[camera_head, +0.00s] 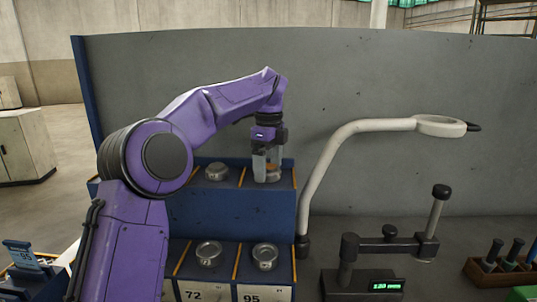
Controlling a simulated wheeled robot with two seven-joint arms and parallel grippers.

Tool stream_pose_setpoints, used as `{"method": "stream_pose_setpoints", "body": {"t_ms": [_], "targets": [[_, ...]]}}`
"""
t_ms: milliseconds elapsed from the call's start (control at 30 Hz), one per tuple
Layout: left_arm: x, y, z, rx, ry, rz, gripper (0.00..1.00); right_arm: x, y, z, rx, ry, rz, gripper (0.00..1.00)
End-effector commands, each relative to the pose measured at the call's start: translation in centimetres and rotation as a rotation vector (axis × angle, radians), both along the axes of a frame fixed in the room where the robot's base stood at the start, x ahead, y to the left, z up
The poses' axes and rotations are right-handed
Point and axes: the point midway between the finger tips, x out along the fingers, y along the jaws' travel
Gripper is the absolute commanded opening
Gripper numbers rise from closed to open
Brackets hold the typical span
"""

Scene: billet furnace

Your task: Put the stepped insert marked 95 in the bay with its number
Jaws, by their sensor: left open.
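My left gripper (268,165) points straight down over the right bay of the upper shelf (232,183). Its fingers are open. A small metal round piece (272,175) shows low between and behind the fingers, partly hidden by them. Another metal round insert (216,172) sits in the bay to its left. On the lower shelf, one round metal insert (209,253) sits behind the label 72 (192,294), and another (264,256) sits behind the label 95 (252,294). No number is readable on any insert. My right gripper is out of view.
A small blue stand with a card reading 95 (22,255) is at the lower left. A pale curved lamp arm (330,160) rises right of the shelves. A dark gauge with a green display (386,286) and a wooden rack (500,271) of dark-handled tools stand further right.

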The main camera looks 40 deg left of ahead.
Motion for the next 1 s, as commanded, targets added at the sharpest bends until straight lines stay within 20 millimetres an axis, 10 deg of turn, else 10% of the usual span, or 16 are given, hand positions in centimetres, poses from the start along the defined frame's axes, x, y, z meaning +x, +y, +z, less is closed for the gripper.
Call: {"method": "stream_pose_setpoints", "body": {"t_ms": [433, 1000], "targets": [[0.1, 0.0, 10.9, 0.001, -0.003, 0.001, 0.91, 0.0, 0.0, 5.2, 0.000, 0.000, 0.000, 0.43], [0.0, 0.0, 13.1, 0.000, -0.002, 0.000, 0.91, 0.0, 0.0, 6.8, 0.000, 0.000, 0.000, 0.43]]}}
